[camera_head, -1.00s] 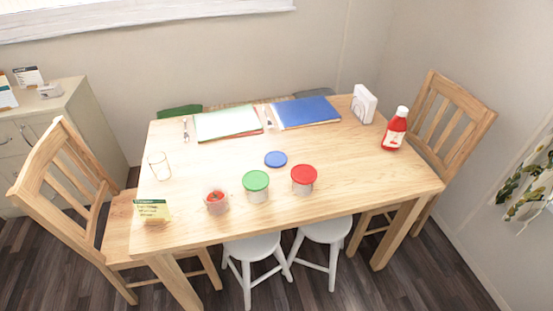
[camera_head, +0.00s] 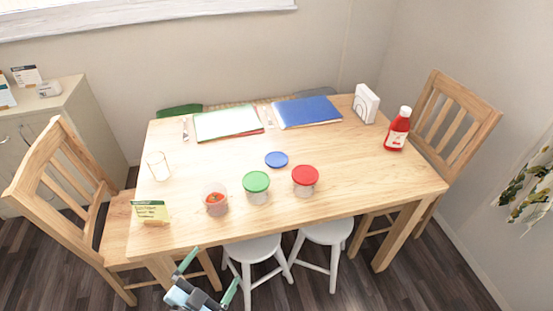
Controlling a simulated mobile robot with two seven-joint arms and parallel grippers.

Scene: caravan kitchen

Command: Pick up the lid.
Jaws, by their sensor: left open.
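A blue lid (camera_head: 276,159) lies flat on the wooden table (camera_head: 350,170), near the middle. A jar with a green lid (camera_head: 256,181) and a jar with a red lid (camera_head: 305,175) stand in front of it. An open clear jar (camera_head: 215,201) with something red and orange inside stands to their left. My left gripper (camera_head: 207,272) is at the bottom of the head view, in front of the table's near edge. Its two green-tipped fingers are spread apart with nothing between them. It is well apart from the blue lid. My right gripper does not show.
A glass (camera_head: 158,166) and a small card sign (camera_head: 151,211) stand at the left of the table. A ketchup bottle (camera_head: 397,130) and a napkin holder (camera_head: 365,103) stand at the right. Two placemats lie at the back. Chairs flank the table and white stools (camera_head: 252,250) stand below its front.

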